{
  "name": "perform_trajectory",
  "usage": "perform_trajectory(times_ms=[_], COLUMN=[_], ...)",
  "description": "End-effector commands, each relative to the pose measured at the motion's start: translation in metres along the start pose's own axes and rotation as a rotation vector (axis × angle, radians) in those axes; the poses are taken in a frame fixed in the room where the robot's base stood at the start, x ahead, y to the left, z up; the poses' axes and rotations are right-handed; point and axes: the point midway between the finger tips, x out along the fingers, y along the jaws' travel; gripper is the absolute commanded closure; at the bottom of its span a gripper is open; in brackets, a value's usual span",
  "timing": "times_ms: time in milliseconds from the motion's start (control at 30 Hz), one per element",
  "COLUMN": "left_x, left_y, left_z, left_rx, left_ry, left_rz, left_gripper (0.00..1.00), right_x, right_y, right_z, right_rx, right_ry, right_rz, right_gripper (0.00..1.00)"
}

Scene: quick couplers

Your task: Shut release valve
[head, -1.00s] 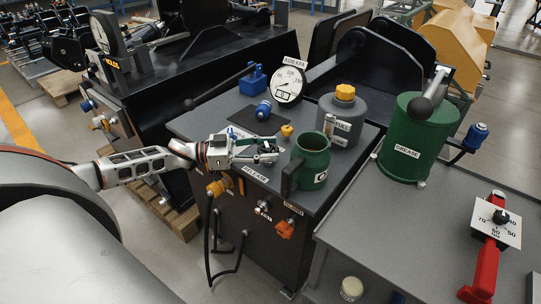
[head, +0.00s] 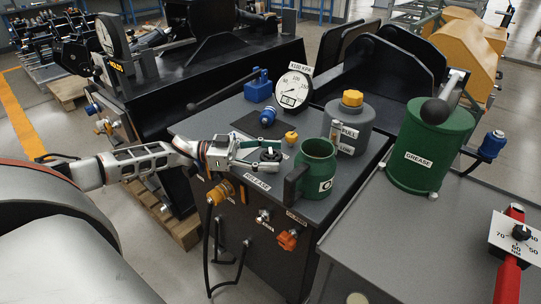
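The release valve shows as a dark knob (head: 270,154) on the top of the dark pump cabinet, behind the RELEASE label (head: 257,183). My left gripper (head: 268,154) reaches in from the left at the knob. Its two fingers are apart, one on the far side of the knob and one on the near side. Whether they touch the knob is hard to tell, as the fingers partly hide it. A round gauge (head: 293,90) marked x100 kPa stands at the back of the cabinet. My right gripper is not in view.
A green mug-like can (head: 316,166) stands close right of the gripper. A grey bottle with a yellow cap (head: 349,125), a yellow fitting (head: 291,137) and blue couplers (head: 267,115) are nearby. A green grease drum (head: 431,148) stands on the right bench.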

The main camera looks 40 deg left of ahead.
Motion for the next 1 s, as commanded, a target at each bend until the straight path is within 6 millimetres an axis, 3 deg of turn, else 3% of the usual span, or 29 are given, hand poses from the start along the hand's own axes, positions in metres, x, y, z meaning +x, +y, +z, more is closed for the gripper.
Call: perform_trajectory(times_ms=[433, 1000], left_x=[-0.008, -0.108], left_y=[0.0, 0.0], left_z=[0.002, 0.001], left_rx=[-0.001, -0.001], left_ry=[-0.002, -0.002], left_rz=[-0.002, -0.001], left_gripper=[0.38, 0.38], right_x=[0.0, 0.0], right_y=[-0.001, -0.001], right_z=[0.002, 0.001], right_rx=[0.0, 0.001], right_ry=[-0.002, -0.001], right_rz=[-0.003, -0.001], right_gripper=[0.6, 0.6])
